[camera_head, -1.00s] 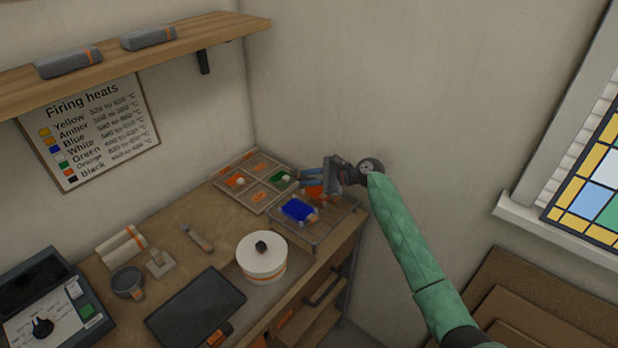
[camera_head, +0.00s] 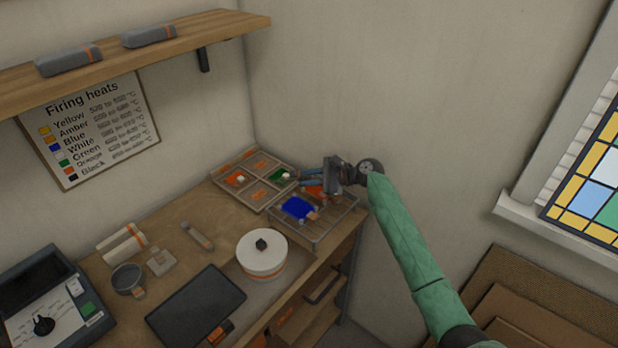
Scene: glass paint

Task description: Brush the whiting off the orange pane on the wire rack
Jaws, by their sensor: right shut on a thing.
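The wire rack (camera_head: 325,239) stands at the right back corner of the workbench. A blue pane (camera_head: 297,208) lies on it. The orange pane (camera_head: 317,192) is on the rack behind the blue one, partly hidden by my right gripper. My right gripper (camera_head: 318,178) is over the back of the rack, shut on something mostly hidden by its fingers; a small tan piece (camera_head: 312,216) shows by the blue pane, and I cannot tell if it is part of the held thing. Whiting on the orange pane is too small to make out. My left gripper is not in view.
A divided tray (camera_head: 257,209) with orange and green pieces sits left of the rack. A white lidded pot (camera_head: 262,257), a dark slab (camera_head: 196,305), a mug (camera_head: 127,280) and a control box (camera_head: 50,305) stand on the bench. The wall is close behind the rack.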

